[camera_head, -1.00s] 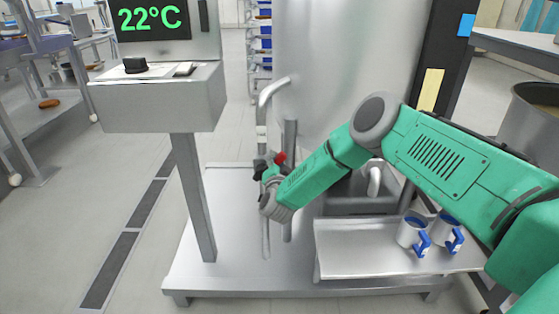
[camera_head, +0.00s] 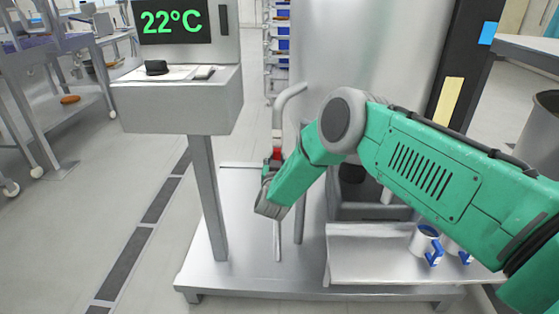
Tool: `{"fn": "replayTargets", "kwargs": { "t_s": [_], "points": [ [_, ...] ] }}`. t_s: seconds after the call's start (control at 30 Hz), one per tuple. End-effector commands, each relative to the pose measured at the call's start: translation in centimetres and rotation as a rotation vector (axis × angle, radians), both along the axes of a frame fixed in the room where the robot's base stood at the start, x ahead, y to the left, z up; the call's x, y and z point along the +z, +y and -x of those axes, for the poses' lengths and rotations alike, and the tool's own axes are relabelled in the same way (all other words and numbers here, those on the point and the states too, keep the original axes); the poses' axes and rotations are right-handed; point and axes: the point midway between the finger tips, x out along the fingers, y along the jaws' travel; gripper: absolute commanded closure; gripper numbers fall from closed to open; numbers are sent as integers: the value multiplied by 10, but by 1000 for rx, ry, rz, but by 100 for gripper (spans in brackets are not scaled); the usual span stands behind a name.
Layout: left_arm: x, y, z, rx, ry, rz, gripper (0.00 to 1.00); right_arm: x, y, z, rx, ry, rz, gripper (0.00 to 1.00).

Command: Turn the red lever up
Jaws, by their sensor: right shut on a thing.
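The red lever (camera_head: 277,153) shows as a small red patch on the thin vertical pipe in front of the large steel tank. My right gripper (camera_head: 272,164) is at the lever, at the end of the green arm, and is shut on it. The gripper's body and wrist hide most of the lever, so its exact angle cannot be told. My left gripper is not in view.
A steel stand with a 22°C display (camera_head: 175,22) rises left of the lever. A curved pipe (camera_head: 290,92) is just above it. A low steel shelf (camera_head: 360,262) with two blue-and-white mugs (camera_head: 424,240) lies at the lower right.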

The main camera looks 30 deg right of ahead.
Motion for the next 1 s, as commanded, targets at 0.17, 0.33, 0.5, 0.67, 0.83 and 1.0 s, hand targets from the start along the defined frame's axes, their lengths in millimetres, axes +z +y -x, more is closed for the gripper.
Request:
{"fn": "replayTargets", "kwargs": {
  "t_s": [0.17,0.33,0.5,0.67,0.83,1.0],
  "points": [
    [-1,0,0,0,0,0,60,0,1,-1,-2,20,31,100],
    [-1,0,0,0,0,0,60,-1,2,-1,-1,27,42,100],
    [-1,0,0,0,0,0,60,-1,3,-2,0,28,43,100],
    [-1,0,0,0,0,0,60,-1,3,-2,1,28,43,71],
    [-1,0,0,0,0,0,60,-1,3,-2,1,26,40,59],
    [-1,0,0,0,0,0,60,0,4,-2,1,25,40,59]
  ]
}}
